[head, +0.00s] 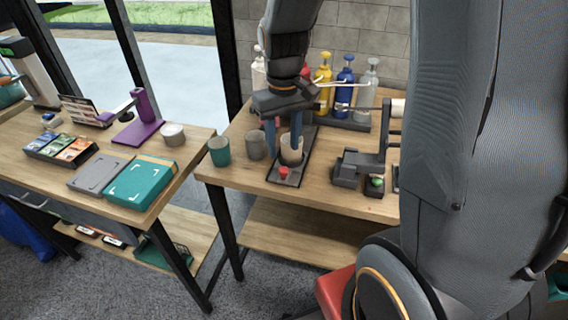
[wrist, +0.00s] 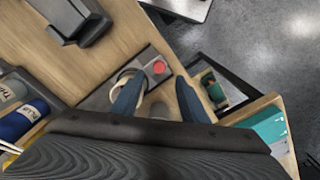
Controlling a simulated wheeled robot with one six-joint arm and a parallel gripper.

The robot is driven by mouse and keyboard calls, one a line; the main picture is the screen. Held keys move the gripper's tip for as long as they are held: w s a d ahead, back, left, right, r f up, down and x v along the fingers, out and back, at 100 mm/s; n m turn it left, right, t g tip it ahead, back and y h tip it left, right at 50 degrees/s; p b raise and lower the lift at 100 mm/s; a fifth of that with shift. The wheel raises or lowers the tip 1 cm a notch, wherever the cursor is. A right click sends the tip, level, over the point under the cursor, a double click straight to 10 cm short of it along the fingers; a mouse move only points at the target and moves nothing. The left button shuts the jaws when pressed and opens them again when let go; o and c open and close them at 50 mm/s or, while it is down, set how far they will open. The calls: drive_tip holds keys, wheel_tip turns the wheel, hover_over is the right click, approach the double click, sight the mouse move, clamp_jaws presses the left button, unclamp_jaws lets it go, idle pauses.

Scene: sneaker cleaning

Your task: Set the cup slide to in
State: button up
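The cup slide is a dark narrow tray (head: 278,178) on the right-hand table, with a red button (head: 283,171) at its front end. It also shows in the wrist view (wrist: 150,56), where the red button (wrist: 159,67) is clear. A pale cup (head: 291,156) stands on the slide behind the button. My gripper (head: 282,146) points down with its blue fingers spread. One finger overlaps the pale cup, and I cannot tell whether it is inside or touching it. The other finger is left of the cup. In the wrist view the fingers (wrist: 168,90) are clearly apart.
A grey cup (head: 256,146) and a teal cup (head: 220,151) stand left of the slide. A dark press-like device (head: 347,168) stands to the right. Pump bottles (head: 345,88) line the back. The left table holds a teal box (head: 140,181) and a purple stand (head: 138,131).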

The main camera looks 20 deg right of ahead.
sight(283, 169)
drive_tip(key=shift+w+d+f, duration=0.1)
drive_tip(key=shift+w+f, duration=0.1)
drive_tip(key=shift+f, duration=0.15)
drive_tip(key=shift+f+p, duration=0.65)
drive_tip(key=shift+f, duration=2.9)
clamp_jaws()
